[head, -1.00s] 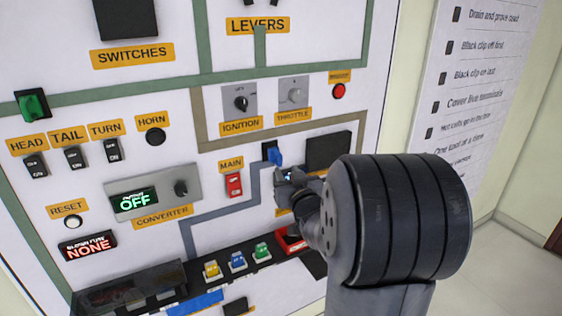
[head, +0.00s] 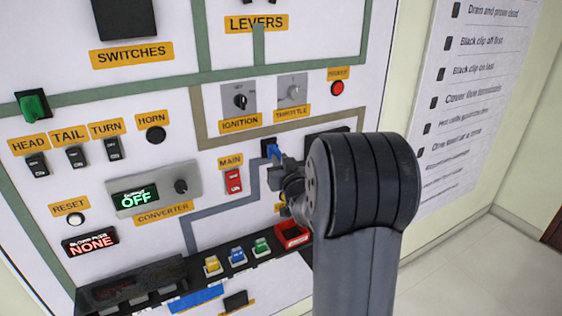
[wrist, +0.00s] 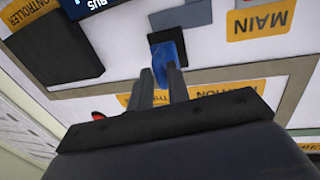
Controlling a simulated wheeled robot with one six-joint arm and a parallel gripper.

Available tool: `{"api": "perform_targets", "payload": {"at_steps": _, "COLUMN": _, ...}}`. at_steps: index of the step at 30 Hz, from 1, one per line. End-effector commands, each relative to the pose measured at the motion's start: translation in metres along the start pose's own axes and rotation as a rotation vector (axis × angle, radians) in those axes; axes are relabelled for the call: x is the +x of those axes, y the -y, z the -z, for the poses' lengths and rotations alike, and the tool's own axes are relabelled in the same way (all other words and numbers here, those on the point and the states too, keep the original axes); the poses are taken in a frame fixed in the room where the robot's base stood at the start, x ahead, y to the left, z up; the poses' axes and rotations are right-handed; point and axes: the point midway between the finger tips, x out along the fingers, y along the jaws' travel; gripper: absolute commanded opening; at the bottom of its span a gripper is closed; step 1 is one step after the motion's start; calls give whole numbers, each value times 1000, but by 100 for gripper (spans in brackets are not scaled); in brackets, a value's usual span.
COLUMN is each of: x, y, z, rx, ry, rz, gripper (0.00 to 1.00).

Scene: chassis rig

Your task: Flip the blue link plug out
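The blue link plug (head: 272,150) sits at its dark socket on the white panel, right of the MAIN label. In the wrist view the blue link plug (wrist: 168,58) shows in front of the dark socket, with its lower part between my two fingers. My gripper (head: 279,158) is at the plug, coming from the lower right. In the wrist view my gripper (wrist: 161,78) has its narrow fingers close together, one on each side of the blue part, and looks shut on it. The fingers hide part of the plug.
The red MAIN switch (head: 233,181) is just left of the plug. The IGNITION knob (head: 240,98) and THROTTLE knob (head: 293,92) are above. A red tray (head: 292,235) is below, beside coloured fuses (head: 237,256). My arm covers part of the dark controller box (wrist: 57,42).

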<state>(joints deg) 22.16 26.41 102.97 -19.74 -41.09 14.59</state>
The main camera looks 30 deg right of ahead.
Motion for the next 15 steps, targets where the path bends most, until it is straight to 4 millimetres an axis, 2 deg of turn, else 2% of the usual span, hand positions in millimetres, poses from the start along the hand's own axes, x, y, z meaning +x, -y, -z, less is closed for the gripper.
{"api": "perform_targets", "payload": {"at_steps": 1, "x": 0, "y": 0, "z": 0, "rx": 0, "ry": 0, "rz": 0, "gripper": 13}}
{"api": "perform_targets", "payload": {"at_steps": 6, "x": 0, "y": 0, "z": 0, "rx": 0, "ry": 0, "rz": 0, "gripper": 0}}
{"api": "perform_targets", "payload": {"at_steps": 15, "x": 0, "y": 0, "z": 0, "rx": 0, "ry": 0, "rz": 0, "gripper": 0}}
